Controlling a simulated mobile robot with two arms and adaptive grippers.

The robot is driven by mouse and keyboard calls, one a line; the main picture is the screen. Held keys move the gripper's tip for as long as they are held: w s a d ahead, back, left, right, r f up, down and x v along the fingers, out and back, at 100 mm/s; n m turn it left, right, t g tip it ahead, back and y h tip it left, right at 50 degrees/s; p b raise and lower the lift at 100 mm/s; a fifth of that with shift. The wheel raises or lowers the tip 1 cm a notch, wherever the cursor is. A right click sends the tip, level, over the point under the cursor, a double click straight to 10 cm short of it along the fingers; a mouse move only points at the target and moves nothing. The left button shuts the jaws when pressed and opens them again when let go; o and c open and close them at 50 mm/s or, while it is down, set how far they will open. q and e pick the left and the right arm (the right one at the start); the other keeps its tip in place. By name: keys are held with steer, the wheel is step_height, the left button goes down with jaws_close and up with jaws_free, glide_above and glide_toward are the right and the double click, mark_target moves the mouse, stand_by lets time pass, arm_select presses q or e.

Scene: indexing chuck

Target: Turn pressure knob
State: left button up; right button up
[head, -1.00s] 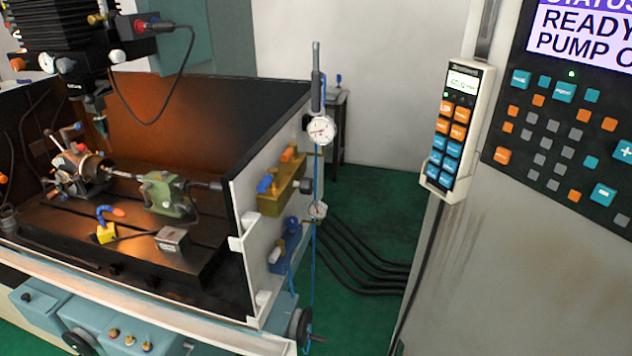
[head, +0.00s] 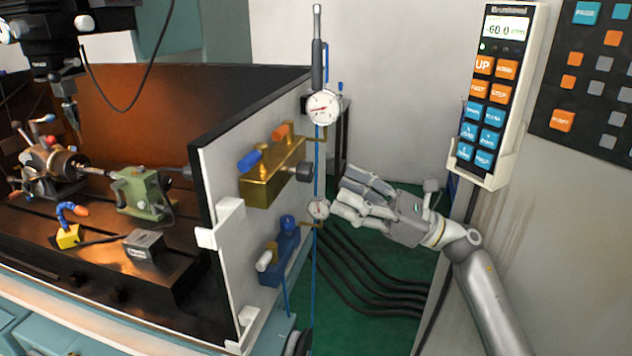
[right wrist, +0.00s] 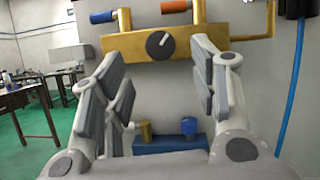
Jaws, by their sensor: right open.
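A dark round knob (head: 305,172) sits on the end of the brass valve block on the white side panel. In the right wrist view this knob (right wrist: 159,45) shows a white pointer line and lies ahead between the fingertips. A blue knob (head: 287,222) tops the blue unit lower on the panel; it also shows in the right wrist view (right wrist: 189,125). My right gripper (head: 340,192) is open and empty, to the right of the dark knob and apart from it. Its fingers (right wrist: 157,72) spread to both sides in the wrist view. My left gripper is not in view.
The brass block (head: 259,187) carries a blue and an orange handle. Two dial gauges, one upper (head: 323,107) and one lower (head: 318,209), stand beside a blue hose. A pendant (head: 489,130) hangs at right. Black cables (head: 365,285) cross the green floor.

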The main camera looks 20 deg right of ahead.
mark_target(312, 174)
steer(key=p+x, duration=0.2)
steer(key=x, duration=0.4)
steer(key=shift+a+r, duration=0.1)
steer(key=shift+r, duration=0.1)
steer(key=shift+w+a, duration=0.25)
steer(key=shift+a, duration=0.1)
steer(key=shift+c, duration=0.2)
steer(key=c, duration=1)
